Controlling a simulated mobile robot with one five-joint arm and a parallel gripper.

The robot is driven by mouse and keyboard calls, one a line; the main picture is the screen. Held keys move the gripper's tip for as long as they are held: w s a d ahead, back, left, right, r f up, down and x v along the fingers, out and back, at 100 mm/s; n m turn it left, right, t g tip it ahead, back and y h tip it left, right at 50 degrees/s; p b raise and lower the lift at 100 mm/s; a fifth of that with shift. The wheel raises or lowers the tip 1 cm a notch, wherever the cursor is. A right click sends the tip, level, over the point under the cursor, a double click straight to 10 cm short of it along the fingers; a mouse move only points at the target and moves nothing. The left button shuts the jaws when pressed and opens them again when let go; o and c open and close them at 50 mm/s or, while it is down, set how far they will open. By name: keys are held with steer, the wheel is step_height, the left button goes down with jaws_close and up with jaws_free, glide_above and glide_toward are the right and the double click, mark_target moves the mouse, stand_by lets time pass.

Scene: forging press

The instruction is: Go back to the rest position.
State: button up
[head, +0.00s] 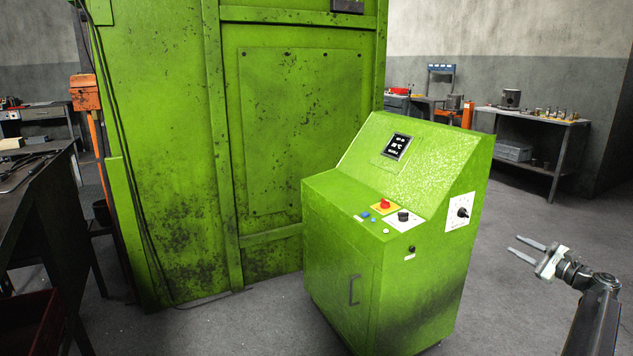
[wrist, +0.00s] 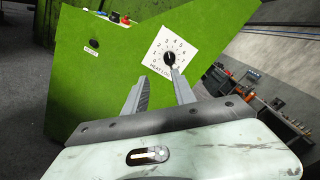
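My gripper (head: 528,251) is at the right of the head view, to the right of the green control console (head: 340,296) and apart from it. Its two fingers are spread with nothing between them. In the wrist view my gripper (wrist: 160,88) points toward the console's side panel. That panel carries a white dial plate with a black rotary knob (wrist: 170,58), seen just beyond the fingertips. The same knob shows in the head view (head: 462,212) on the console's right side.
A large green press (head: 300,130) stands behind the console. A workbench (head: 535,116) with metal parts is at the back right. A dark table (head: 40,200) is at the left edge. The grey floor right of the console is open.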

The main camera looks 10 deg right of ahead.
steer(key=w+a+f+n+g+y, duration=0.15)
steer(key=a+f+n+g, duration=0.3)
steer(key=a, duration=1.05)
steer(key=w+a+f+n+g, duration=0.35)
steer(key=a+f, duration=0.25)
steer(key=a, duration=0.8)
steer(key=w+a+f+n+g+y, duration=0.1)
steer(key=a+f+n+g, duration=0.35)
steer(key=a, duration=1.05)
steer(key=s+a+f+n+g+h, duration=0.25)
steer(key=s+a+f+n, duration=0.2)
steer(key=s+a, duration=0.5)
steer(key=s+a+f+n+g+h, duration=0.2)
steer(key=s+a+f+n+h, duration=0.3)
steer(key=a, duration=0.7)
step_height(320, 180, up, 32)
steer(key=s+n+p, duration=0.1)
steer(key=n+p, duration=0.1)
steer(key=p, duration=2.8)
steer(key=shift+s+f+y+p, duration=0.25)
steer(key=shift+y+p, duration=0.05)
steer(key=shift+p, duration=0.1)
steer(key=shift+d, duration=0.15)
